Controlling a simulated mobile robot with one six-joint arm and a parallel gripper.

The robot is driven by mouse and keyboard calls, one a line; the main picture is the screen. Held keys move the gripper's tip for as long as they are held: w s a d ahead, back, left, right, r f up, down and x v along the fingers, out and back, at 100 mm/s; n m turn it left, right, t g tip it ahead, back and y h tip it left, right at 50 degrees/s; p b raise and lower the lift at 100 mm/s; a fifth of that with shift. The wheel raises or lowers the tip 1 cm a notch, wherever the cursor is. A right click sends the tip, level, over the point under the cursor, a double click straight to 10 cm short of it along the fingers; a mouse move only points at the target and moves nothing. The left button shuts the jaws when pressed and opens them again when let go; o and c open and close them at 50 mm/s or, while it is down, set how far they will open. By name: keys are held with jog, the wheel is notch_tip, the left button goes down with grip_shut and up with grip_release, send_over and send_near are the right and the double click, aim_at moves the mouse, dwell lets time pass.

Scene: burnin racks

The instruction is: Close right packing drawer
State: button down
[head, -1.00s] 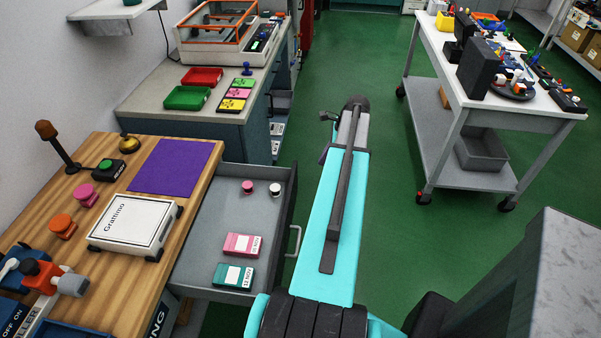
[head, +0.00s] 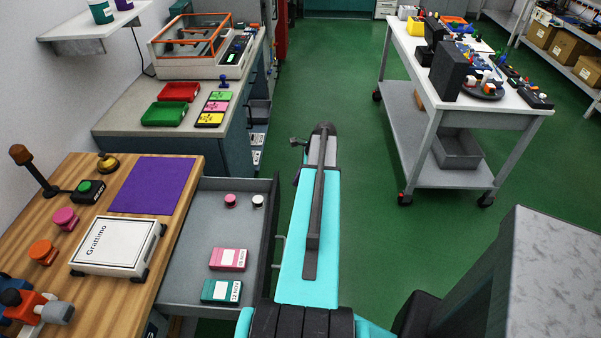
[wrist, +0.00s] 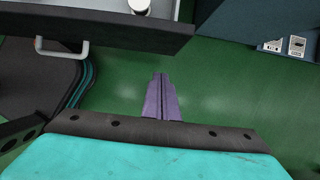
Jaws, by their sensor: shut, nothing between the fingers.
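The packing drawer (head: 200,265) is grey and stands pulled out from the right side of the wooden bench. Its dark front panel and pale bar handle (head: 280,251) face my arm. In the wrist view the drawer front (wrist: 110,32) crosses the top, with the handle (wrist: 62,50) at upper left. My gripper (wrist: 158,78) has purple fingers, shut together and empty. It shows over the green floor, below the drawer front in the picture and right of the handle, with a gap between.
The drawer holds a pink box (head: 228,259), a teal box (head: 221,291) and two small round pots. The bench (head: 60,180) carries a Grattimo scale (head: 118,247) and a purple mat (head: 153,186). A white trolley (head: 450,178) stands right, with green floor between.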

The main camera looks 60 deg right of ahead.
jog(key=w+a+f+p, duration=0.2)
jog(key=w+f, duration=0.1)
jog(key=w, duration=0.1)
jog(key=shift+w+a, duration=0.2)
jog(key=shift+w, duration=0.15)
dwell(0.6)
